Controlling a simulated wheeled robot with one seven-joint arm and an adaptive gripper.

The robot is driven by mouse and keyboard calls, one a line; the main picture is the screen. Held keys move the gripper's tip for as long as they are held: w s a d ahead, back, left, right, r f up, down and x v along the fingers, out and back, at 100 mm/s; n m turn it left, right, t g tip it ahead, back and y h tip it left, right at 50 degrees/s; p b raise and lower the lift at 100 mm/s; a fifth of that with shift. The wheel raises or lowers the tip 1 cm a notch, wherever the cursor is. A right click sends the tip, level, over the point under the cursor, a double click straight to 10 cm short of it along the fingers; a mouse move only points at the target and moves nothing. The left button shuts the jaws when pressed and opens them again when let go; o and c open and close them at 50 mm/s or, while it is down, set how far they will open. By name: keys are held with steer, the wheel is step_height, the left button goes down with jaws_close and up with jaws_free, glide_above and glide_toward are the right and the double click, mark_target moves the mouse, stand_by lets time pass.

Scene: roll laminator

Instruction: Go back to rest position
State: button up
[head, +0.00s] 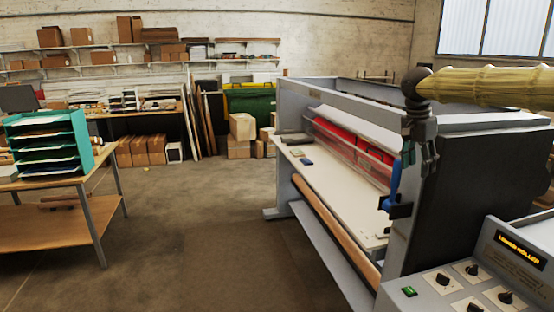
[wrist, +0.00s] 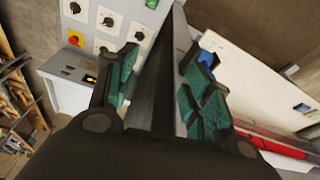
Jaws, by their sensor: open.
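My gripper (head: 424,165) hangs at the end of my arm on the right of the head view, in front of the laminator's dark end panel. In the wrist view my gripper (wrist: 160,88) has its green-padded fingers spread apart, with nothing between them. The roll laminator (head: 335,180) fills the right half of the head view, with a pale bed and a red roller area. A blue handle (head: 393,183) on its end shows just left of and below my gripper. The handle (wrist: 207,57) also shows beside the right finger in the wrist view, partly hidden by it.
The control panel (head: 470,285) with several knobs stands at the lower right; it also shows in the wrist view (wrist: 95,40). A wooden table (head: 50,212) with a teal paper tray (head: 50,145) is at the left. Open floor (head: 200,220) lies between table and laminator.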

steer(key=s+a+f+n+t+h, duration=0.2)
steer(key=a+f, duration=0.1)
steer(key=f, duration=1)
steer(key=s+a+f+n+t+h, duration=0.1)
steer(key=s+a+f+n, duration=0.1)
steer(key=f, duration=1.2)
steer(key=s+a+f+n+t+h, duration=0.2)
steer(key=a+f, duration=0.1)
steer(key=f, duration=1)
steer(key=s+a+f+n+y, duration=0.2)
steer(key=s+a+f, duration=0.2)
steer(key=s+f, duration=0.55)
steer(key=s+a+f+n+y, duration=0.3)
steer(key=s+f, duration=0.5)
steer(key=s, duration=0.3)
steer(key=s+a+f+n+g+y, duration=0.1)
steer(key=s+f+g, duration=0.15)
steer(key=s, duration=1.15)
steer(key=s+a+f+n+g+y, duration=0.15)
steer(key=s+g, duration=0.25)
steer(key=s, duration=1)
step_height(320, 180, down, 16)
steer(key=w+b, duration=0.1)
steer(key=b, duration=1.4)
steer(key=shift+m, duration=0.35)
steer(key=shift+d+r+t, duration=0.15)
steer(key=shift+t, duration=0.1)
